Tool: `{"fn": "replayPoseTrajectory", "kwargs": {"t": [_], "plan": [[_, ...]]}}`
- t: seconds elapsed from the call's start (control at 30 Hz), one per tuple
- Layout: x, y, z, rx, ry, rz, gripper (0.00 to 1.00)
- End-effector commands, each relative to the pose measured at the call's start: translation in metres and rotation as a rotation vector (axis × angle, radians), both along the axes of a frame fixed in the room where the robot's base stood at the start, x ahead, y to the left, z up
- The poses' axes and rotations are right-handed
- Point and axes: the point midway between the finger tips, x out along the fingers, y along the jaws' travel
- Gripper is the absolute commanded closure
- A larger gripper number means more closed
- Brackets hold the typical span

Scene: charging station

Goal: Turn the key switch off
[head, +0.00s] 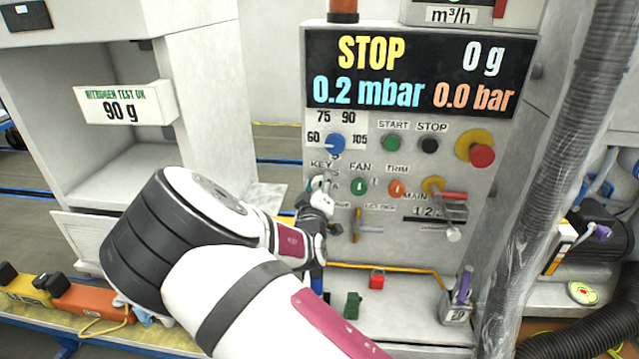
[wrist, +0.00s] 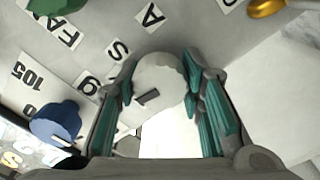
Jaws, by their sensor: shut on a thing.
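The key switch (wrist: 157,78) shows in the wrist view as a round pale grey piece with a small dark slot mark. It sits between the teal-padded fingers of my gripper (wrist: 160,92), which are shut on it from both sides.
The blue knob (head: 334,144) is close above the gripper; it also shows in the wrist view (wrist: 57,122). The green fan switch (head: 358,187) is close to the right. A brass lever (head: 357,228) stands below right. A display (head: 420,75) reads STOP. A corrugated hose (head: 575,120) hangs at right.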

Motion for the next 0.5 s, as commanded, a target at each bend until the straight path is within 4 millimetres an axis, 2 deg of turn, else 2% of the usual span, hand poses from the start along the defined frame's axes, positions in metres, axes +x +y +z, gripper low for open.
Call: {"fn": "replayPoseTrajectory", "kwargs": {"t": [0.2,0.5], "plan": [[-0.0003,0.0015,0.0011,-0.105,0.002,0.002,0.93],[0.0000,0.0018,0.0003,-0.164,0.004,0.002,0.93]]}}
